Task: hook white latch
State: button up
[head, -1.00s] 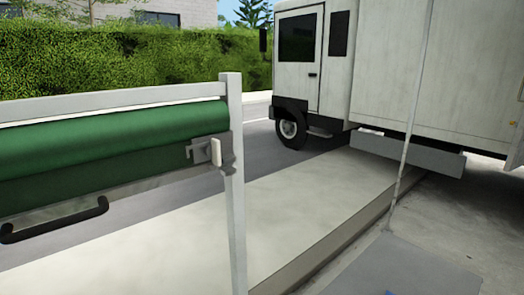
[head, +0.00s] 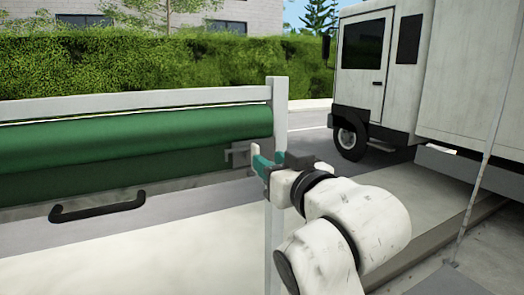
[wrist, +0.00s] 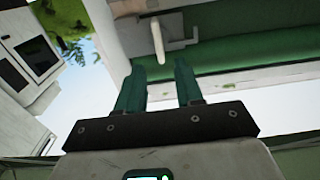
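The white latch (head: 256,150) is a small upright tab on a metal bracket (head: 236,154) at the right end of the green roll (head: 130,150), beside the pale post. My gripper (head: 259,166) has teal fingers and reaches in from the right, close to the latch. In the wrist view my gripper (wrist: 160,68) is open, its fingers apart. The white latch (wrist: 158,40) lies just ahead of the gap between the fingertips, roughly centred. I see no finger closed on it; exact depth is hard to tell.
The pale post (head: 277,105) and top rail (head: 130,101) frame the roll. A black handle (head: 98,207) sits on the lower panel at left. A white truck (head: 375,75) stands behind at right, with a hedge (head: 140,65) at the back.

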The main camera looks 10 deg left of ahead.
jog(key=shift+p+x, duration=0.5)
jog(key=shift+x, duration=2.5)
jog(key=shift+s, duration=0.1)
grip_shut()
